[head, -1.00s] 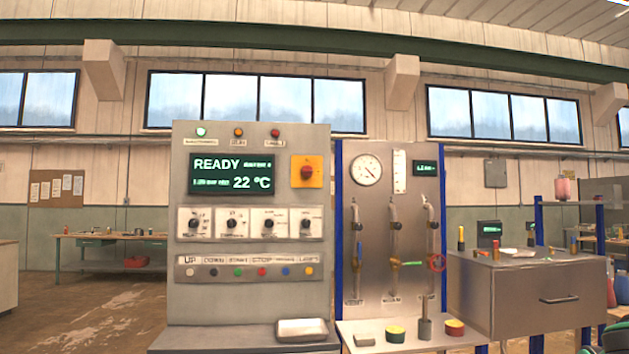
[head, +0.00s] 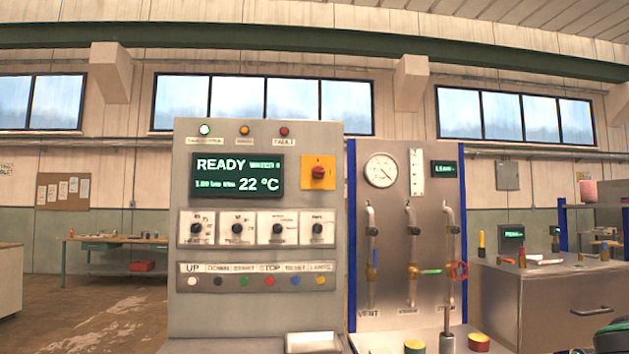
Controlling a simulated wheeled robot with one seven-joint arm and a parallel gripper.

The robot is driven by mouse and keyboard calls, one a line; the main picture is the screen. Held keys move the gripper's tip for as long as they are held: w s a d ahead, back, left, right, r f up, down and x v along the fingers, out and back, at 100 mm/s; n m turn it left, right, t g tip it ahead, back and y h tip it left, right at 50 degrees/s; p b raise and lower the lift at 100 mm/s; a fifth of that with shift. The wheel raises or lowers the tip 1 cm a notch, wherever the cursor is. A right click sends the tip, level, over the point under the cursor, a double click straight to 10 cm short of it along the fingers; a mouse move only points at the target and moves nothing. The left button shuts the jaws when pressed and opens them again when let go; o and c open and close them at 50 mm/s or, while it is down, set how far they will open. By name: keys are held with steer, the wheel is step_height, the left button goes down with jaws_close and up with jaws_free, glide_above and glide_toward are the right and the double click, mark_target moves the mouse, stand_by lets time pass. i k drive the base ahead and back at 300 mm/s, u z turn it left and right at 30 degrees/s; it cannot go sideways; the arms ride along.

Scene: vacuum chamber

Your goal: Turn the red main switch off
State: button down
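The red main switch (head: 319,173) is a red rotary knob on a yellow square plate (head: 319,182). It sits at the upper right of the grey control cabinet (head: 185,330), to the right of the display. The display (head: 237,176) reads READY and 22 °C. The green lamp (head: 205,129) at the cabinet's top left looks lit. The exact angle of the knob is too small to tell. My gripper is not in view. A dark rounded shape with green shows at the lower right edge, and I cannot tell what it is.
A valve panel (head: 390,280) with a gauge and pipes stands right of the cabinet. A low shelf with round pieces is below it. A grey drawer unit (head: 545,300) stands further right. A workbench (head: 110,242) is far behind at left. Open floor lies left of the cabinet.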

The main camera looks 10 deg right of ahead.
mark_target(317, 172)
steer(key=u, duration=0.05)
steer(key=k, duration=0.35)
steer(key=u, duration=0.35)
steer(key=i, duration=1.2)
